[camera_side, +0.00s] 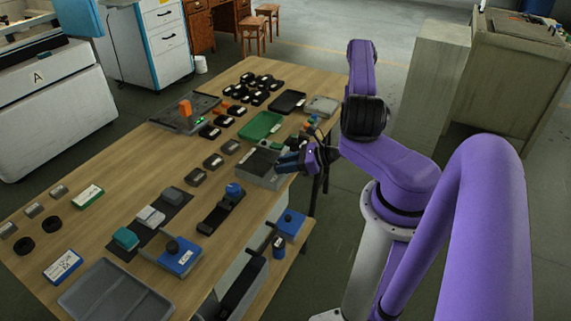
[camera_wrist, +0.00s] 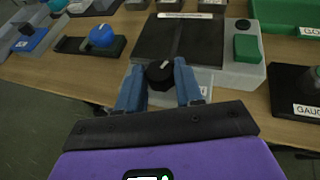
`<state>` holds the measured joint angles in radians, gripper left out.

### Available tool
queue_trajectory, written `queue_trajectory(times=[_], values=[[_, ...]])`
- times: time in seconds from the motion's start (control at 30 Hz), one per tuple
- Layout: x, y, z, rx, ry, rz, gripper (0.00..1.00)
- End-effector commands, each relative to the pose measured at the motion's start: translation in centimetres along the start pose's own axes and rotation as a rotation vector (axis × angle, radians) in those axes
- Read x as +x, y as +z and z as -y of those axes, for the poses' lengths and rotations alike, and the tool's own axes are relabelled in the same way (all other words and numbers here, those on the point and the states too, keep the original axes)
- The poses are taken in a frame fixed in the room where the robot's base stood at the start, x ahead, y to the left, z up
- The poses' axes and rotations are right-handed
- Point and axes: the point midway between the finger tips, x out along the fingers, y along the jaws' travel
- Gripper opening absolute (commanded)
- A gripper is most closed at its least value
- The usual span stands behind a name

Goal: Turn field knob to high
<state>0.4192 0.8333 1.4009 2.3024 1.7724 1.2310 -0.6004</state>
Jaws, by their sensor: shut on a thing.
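The field knob (camera_wrist: 158,76) is small and black with a short white pointer mark, on the near side of a grey box (camera_wrist: 236,78) with a dark top plate. In the wrist view my gripper (camera_wrist: 159,68) has its two blue fingers on either side of the knob, shut on it. The white mark points away from me and slightly right. A white label beside the right finger is partly hidden and unreadable. In the side view my gripper (camera_side: 281,165) reaches the near right side of the grey box (camera_side: 250,171), and the knob is hidden there.
A green button (camera_wrist: 246,46) and a black knob sit on the box's right part. A blue-knobbed black block (camera_wrist: 112,47) stands left, and a black gauge block (camera_wrist: 288,95) right. A green tray (camera_side: 262,126) lies behind the box. The table's near edge runs close by.

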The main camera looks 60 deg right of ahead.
Motion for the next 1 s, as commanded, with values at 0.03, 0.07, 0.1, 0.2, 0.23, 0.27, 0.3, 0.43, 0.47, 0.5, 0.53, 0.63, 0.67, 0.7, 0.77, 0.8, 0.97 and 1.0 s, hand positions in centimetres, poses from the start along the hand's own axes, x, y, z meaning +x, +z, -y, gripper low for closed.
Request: queue_trajectory(times=[0.03, 0.07, 0.1, 0.2, 0.23, 0.27, 0.3, 0.43, 0.47, 0.5, 0.53, 0.63, 0.67, 0.7, 0.77, 0.8, 0.97, 1.0], values=[[0.0, 0.0, -0.1, 0.012, -0.020, 0.000, 0.05], [0.0, 0.0, -0.2, 0.019, -0.033, 0.000, 0.05], [0.0, 0.0, -0.2, 0.028, -0.053, -0.001, 0.05], [0.0, 0.0, -0.4, 0.054, -0.115, 0.000, 0.05], [0.0, 0.0, -0.5, 0.063, -0.136, -0.001, 0.05], [0.0, 0.0, -0.5, 0.072, -0.157, -0.001, 0.05], [0.0, 0.0, -0.6, 0.083, -0.187, -0.001, 0.05], [0.1, 0.0, -0.8, 0.121, -0.282, -0.001, 0.05], [0.1, 0.0, -0.8, 0.130, -0.301, -0.002, 0.05], [0.1, 0.0, -0.9, 0.142, -0.329, -0.002, 0.05], [0.1, 0.0, -0.9, 0.150, -0.349, -0.002, 0.05], [0.2, 0.0, -1.0, 0.174, -0.411, -0.003, 0.05], [0.2, 0.1, -1.0, 0.180, -0.427, -0.002, 0.05], [0.2, 0.1, -1.1, 0.188, -0.449, -0.002, 0.05], [0.2, 0.1, -1.1, 0.200, -0.478, -0.002, 0.05], [0.2, 0.1, -1.1, 0.207, -0.493, -0.002, 0.05], [0.3, 0.1, -1.1, 0.227, -0.542, -0.002, 0.05], [0.3, 0.1, -1.1, 0.230, -0.550, -0.001, 0.05]])
